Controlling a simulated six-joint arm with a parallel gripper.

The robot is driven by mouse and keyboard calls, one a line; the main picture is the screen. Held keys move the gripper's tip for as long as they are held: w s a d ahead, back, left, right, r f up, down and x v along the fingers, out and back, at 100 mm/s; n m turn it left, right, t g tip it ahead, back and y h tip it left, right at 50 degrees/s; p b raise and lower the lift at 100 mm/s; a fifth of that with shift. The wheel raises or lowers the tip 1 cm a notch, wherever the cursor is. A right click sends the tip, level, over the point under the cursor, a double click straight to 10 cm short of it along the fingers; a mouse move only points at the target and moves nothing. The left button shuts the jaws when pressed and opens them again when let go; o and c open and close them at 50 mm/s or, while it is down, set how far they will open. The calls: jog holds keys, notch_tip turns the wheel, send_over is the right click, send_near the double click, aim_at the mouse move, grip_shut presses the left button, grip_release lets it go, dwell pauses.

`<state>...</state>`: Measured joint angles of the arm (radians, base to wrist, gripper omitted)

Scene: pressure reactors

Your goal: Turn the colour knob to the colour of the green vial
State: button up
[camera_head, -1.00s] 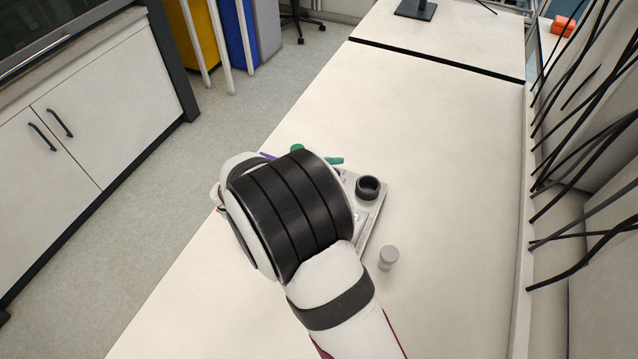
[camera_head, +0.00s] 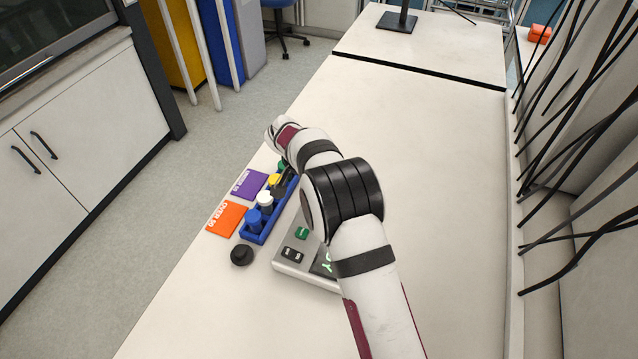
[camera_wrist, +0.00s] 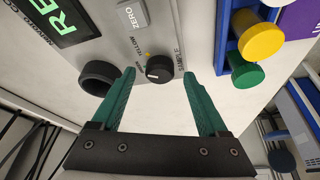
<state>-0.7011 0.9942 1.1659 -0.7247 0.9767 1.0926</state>
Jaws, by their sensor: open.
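The black colour knob (camera_wrist: 160,68) sits on the grey device panel (camera_wrist: 118,50) in the wrist view. It has a pale mark on its face. A YELLOW label and a yellow dot lie beside it; the selected colour is unclear. My gripper (camera_wrist: 158,76) is open, its green fingers on either side of the knob with visible gaps. Contact and height are unclear. The green-capped vial (camera_wrist: 248,74) is beside a yellow-capped one (camera_wrist: 259,38) at the blue rack (camera_wrist: 221,40). In the head view the green vial (camera_head: 283,164) is partly hidden, and my arm hides the knob.
The device has a lit display (camera_head: 322,262), ZERO button (camera_wrist: 132,17) and round black socket (camera_wrist: 98,77). Blue (camera_head: 253,218) and white (camera_head: 265,200) vials stand in the rack. A black cap (camera_head: 242,255), orange card (camera_head: 227,219) and purple card (camera_head: 249,184) lie nearby. The right tabletop is clear.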

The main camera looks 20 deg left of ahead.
jog(key=shift+w+d+f, duration=0.1)
jog(key=shift+w+f, duration=0.05)
jog(key=shift+f, duration=0.3)
grip_shut()
jog(key=shift+n, duration=0.4)
jog(key=shift+d+n+y, duration=0.15)
jog(key=shift+n+y, duration=0.95)
jog(key=shift+n, duration=1.3)
grip_release()
